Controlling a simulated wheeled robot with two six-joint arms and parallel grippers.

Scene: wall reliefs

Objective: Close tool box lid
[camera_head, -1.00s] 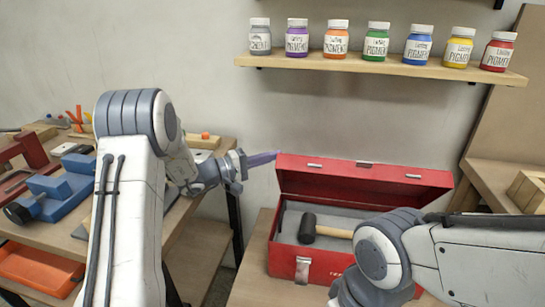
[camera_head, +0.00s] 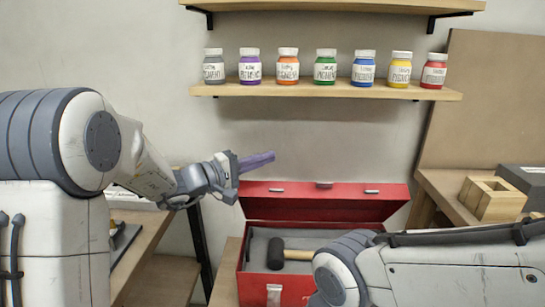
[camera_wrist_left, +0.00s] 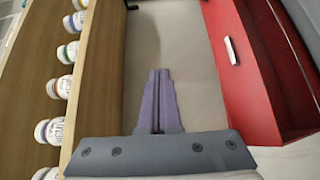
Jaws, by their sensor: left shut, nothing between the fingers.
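The red tool box (camera_head: 254,288) stands on a wooden bench with its lid (camera_head: 325,200) raised at the back. A black-headed mallet (camera_head: 276,254) with a wooden handle lies inside it. My left gripper (camera_head: 262,160) has purple fingers, shut and empty, just above and left of the lid's left corner. In the left wrist view the shut fingers (camera_wrist_left: 158,95) point at the wall, and the red lid (camera_wrist_left: 245,75) is to their right, apart from them. My right arm crosses in front of the box's right side, and its gripper is out of view.
A shelf (camera_head: 330,91) with several pigment jars (camera_head: 326,67) hangs above the box. A second shelf (camera_head: 340,5) is higher up.

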